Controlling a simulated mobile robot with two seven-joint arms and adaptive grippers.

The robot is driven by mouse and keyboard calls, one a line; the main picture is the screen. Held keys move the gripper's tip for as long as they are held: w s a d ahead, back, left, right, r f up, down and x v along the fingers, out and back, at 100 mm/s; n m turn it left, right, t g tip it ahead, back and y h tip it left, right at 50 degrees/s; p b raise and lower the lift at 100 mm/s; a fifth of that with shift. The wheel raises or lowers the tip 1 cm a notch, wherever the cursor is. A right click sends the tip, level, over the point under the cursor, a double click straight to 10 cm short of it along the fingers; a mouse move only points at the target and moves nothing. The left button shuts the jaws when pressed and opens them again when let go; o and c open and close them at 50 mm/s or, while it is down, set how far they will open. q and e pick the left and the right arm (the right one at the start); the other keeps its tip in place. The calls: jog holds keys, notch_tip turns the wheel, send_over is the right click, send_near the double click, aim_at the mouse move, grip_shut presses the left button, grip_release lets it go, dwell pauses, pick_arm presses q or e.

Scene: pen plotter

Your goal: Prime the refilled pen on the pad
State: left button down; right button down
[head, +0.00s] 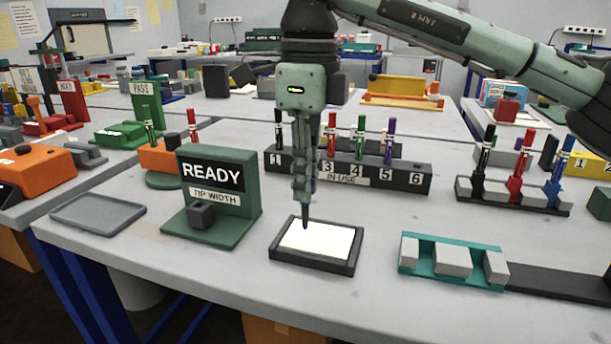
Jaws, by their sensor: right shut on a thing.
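My right gripper (304,192) points straight down over the priming pad and is shut on a pen (305,223). Only the pen's dark bluish tip shows below the fingers; the rest is hidden by them. The tip is at or just above the pad's white surface; I cannot tell whether it touches. The pad (330,243) is a white sheet in a black frame, lying flat near the table's front edge. My left gripper is not in view.
A numbered pen rack (400,178) stands behind, with several pens; slot 6 looks empty. A green "READY" stand (232,222) and a grey tray (98,211) are left. A teal fixture (452,277) and a second pen rack (500,198) are right.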

jog(key=shift+f+b, duration=0.5)
jog(key=shift+f, duration=0.25)
dwell(0.4)
jog(key=shift+r, duration=0.15)
jog(key=shift+r+p, duration=0.65)
jog(key=shift+r, duration=0.1)
jog(key=shift+d, duration=0.1)
jog(key=shift+s+d, duration=0.1)
jog(key=shift+d, duration=0.15)
jog(key=shift+s+d+b, duration=0.25)
jog(key=shift+d+b, duration=0.1)
jog(key=shift+d, duration=0.25)
